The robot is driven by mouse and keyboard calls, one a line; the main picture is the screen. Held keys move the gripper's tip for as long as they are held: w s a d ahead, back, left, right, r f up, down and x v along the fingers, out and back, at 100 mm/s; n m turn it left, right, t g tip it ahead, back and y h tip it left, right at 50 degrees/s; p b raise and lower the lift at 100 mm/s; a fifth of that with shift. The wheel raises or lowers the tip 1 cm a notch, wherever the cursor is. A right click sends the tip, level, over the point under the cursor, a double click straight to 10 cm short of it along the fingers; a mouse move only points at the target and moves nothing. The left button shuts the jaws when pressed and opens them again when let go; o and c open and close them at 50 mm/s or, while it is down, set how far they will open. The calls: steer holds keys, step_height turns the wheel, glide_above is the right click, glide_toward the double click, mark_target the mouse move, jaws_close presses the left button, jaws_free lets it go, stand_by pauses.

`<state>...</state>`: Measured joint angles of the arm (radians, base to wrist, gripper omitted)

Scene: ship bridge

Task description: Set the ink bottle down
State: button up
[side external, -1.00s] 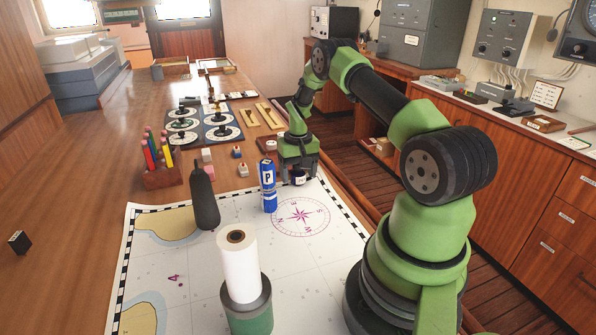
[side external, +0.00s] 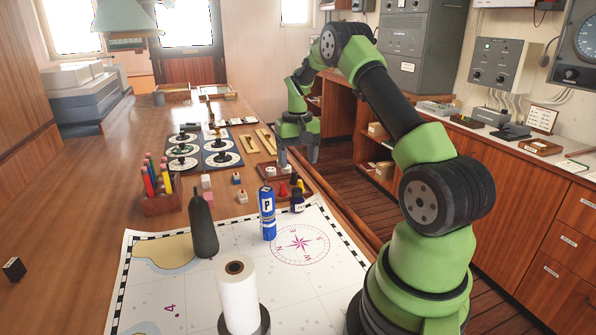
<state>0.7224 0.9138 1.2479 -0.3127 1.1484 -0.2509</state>
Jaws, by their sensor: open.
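The ink bottle (side external: 297,202) is small and dark with a pale label. It stands upright near the far right edge of the chart (side external: 225,270), just right of the blue bottle marked P (side external: 267,214). My gripper (side external: 299,157) is open and empty, pointing down above and behind the ink bottle, clear of it.
A dark bottle (side external: 203,228) and a white roll (side external: 238,297) stand on the chart. A pencil holder (side external: 162,203), small dice-like blocks (side external: 242,196) and round dial boards (side external: 183,164) lie to the left. The table's right edge is close to the tray.

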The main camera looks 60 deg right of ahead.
steer(key=s+a+r+n+t, duration=0.1)
steer(key=a+r+n+t, duration=0.15)
steer(key=a+r, duration=1.35)
steer(key=s+a+r+n+t+y, duration=0.2)
steer(key=s+a+t, duration=0.2)
steer(key=s+a, duration=0.9)
steer(key=shift+s+a+t, duration=0.15)
steer(key=shift+s+t, duration=0.2)
steer(key=shift+s, duration=0.55)
